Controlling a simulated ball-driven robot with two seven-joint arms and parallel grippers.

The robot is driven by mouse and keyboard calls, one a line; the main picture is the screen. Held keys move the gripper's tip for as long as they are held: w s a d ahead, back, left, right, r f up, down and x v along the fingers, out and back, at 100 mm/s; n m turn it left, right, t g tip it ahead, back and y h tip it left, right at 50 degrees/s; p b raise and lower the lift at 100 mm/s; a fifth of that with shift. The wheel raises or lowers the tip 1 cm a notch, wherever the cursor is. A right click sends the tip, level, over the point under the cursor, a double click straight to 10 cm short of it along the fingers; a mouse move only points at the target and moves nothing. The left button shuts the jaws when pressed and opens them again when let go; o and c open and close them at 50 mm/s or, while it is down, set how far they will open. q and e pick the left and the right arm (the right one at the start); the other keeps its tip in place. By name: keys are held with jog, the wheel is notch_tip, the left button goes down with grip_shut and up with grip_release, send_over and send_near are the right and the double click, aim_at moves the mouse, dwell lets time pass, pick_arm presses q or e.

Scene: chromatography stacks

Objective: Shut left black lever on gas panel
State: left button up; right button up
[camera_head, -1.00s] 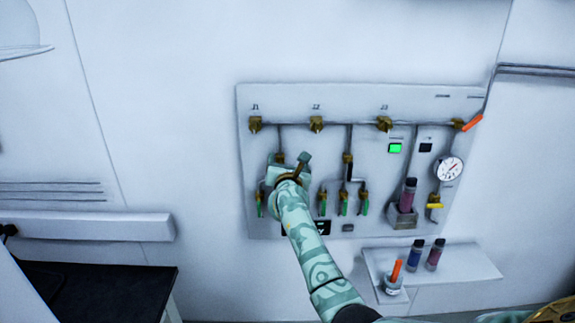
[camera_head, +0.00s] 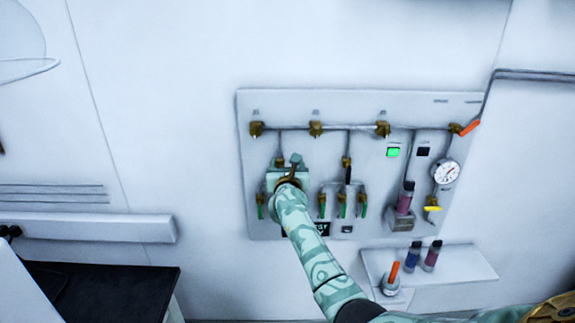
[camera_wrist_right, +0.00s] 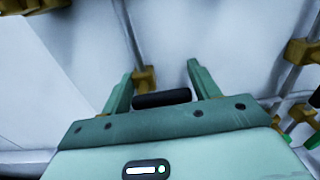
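The gas panel (camera_head: 290,105) is mounted on the wall. In the head view my right arm covers the left black lever; my right gripper (camera_head: 284,178) is in front of the panel's left column, its fingertips hidden. In the right wrist view the left black lever (camera_wrist_right: 162,98) lies crosswise between the two fingers of my right gripper (camera_wrist_right: 160,70), beside a brass valve (camera_wrist_right: 145,78). The fingers are spread apart; contact with the lever's ends is unclear. Another black lever (camera_head: 348,174) stands upright in the middle column. My left gripper is not in view.
Several green-handled valves (camera_head: 342,210) line the panel's lower part. A gauge (camera_head: 446,172), a yellow handle (camera_head: 432,208) and an orange handle (camera_head: 470,128) are at its right. A small shelf (camera_head: 455,270) with vials is below. A black-topped bench (camera_head: 110,290) is at lower left.

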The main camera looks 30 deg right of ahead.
jog(key=shift+o, duration=0.7)
jog(key=p+v, duration=0.2)
jog(key=v, duration=1.4)
jog(key=shift+s, duration=0.2)
